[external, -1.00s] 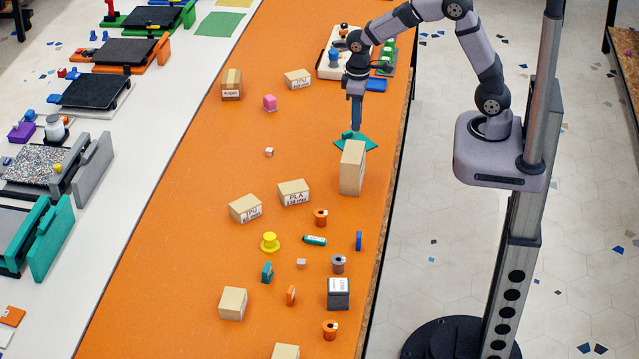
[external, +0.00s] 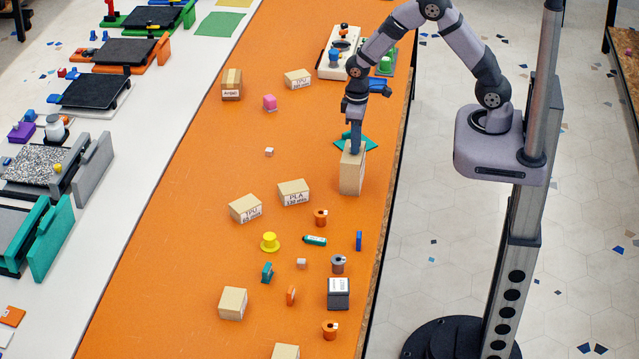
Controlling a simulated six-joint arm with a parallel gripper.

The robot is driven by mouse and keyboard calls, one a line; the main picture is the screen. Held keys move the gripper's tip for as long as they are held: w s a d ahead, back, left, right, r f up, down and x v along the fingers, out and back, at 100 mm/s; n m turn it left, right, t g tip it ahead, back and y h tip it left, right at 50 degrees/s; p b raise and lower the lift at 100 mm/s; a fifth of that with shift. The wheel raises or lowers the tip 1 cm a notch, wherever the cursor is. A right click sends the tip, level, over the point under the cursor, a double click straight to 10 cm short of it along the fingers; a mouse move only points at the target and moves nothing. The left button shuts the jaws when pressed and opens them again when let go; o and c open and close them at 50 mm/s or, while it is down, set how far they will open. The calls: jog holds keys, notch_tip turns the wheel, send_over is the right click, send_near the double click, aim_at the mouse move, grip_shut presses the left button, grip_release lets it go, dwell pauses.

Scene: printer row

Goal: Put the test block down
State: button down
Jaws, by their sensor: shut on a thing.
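My gripper (external: 356,150) points straight down at the right side of the orange table, its tips in front of the top of a tall cardboard box. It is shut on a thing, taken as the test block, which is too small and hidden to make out. A flat teal diamond-shaped piece (external: 370,143) lies behind the fingers, and a bit of teal shows just left of them. I cannot tell whether the fingers touch the box.
The tall cardboard box (external: 352,178) stands near the right edge. A white control panel (external: 330,66) is behind the arm. Labelled boxes (external: 293,192), spools (external: 321,217) and small parts are in front. Printers (external: 95,92) line the left.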

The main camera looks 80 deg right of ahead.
jog(key=shift+f, duration=0.2)
jog(key=c, duration=1.7)
grip_release()
jog(key=shift+r, duration=0.1)
jog(key=shift+o, duration=0.2)
notch_tip(320, 180, up, 12)
jog(key=b, duration=0.2)
jog(key=s+a+f, duration=0.1)
jog(key=s+f, duration=0.1)
jog(key=s, duration=0.6)
jog(key=s+a+f, duration=0.2)
jog(key=s+f, duration=0.1)
jog(key=s, duration=0.5)
jog(key=shift+s+f, duration=0.15)
jog(key=shift+f, duration=0.15)
